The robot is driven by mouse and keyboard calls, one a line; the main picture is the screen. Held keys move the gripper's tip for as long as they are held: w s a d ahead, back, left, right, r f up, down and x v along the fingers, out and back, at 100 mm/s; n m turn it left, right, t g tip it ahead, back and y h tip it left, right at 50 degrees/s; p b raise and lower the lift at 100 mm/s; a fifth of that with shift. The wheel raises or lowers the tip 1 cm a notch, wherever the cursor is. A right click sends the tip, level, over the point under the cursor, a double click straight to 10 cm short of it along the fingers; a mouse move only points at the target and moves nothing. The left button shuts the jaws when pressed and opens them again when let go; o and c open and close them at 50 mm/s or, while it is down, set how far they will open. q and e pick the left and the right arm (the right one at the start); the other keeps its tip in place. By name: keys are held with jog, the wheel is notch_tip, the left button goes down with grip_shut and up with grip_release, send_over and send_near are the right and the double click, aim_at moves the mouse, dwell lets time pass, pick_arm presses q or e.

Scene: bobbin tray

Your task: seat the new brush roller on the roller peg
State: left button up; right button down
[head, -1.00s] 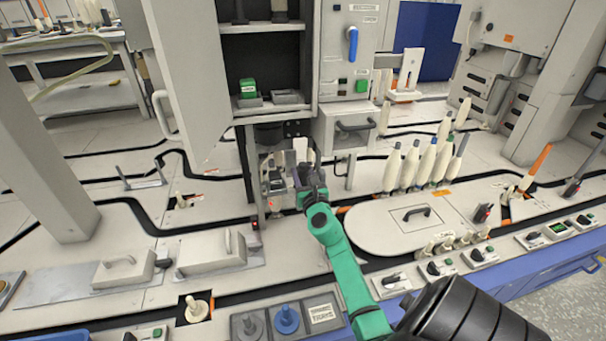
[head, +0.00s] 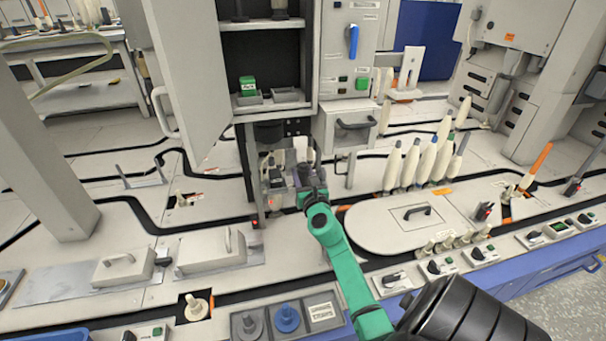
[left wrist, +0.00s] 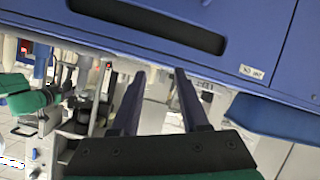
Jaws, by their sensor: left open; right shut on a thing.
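My right gripper (head: 305,178) is at the end of the green arm, in the narrow bay under the open cabinet in the head view. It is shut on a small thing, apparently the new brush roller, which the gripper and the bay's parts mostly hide. The roller peg cannot be made out, so I cannot tell whether the roller touches it. My left gripper (left wrist: 160,75) is open and empty in the left wrist view, close to a blue cabinet front. It is not in the head view.
The cabinet door (head: 185,75) hangs open left of the bay. A drawer box (head: 345,132) overhangs at its right. Several white bobbins (head: 415,160) stand to the right, behind a round-ended cover (head: 375,228). A tray with a blue knobbed piece (head: 287,319) lies in front.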

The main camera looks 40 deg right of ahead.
jog(key=shift+f+b, duration=2.1)
jog(key=shift+f, duration=0.3)
jog(key=shift+c, duration=1.5)
grip_release()
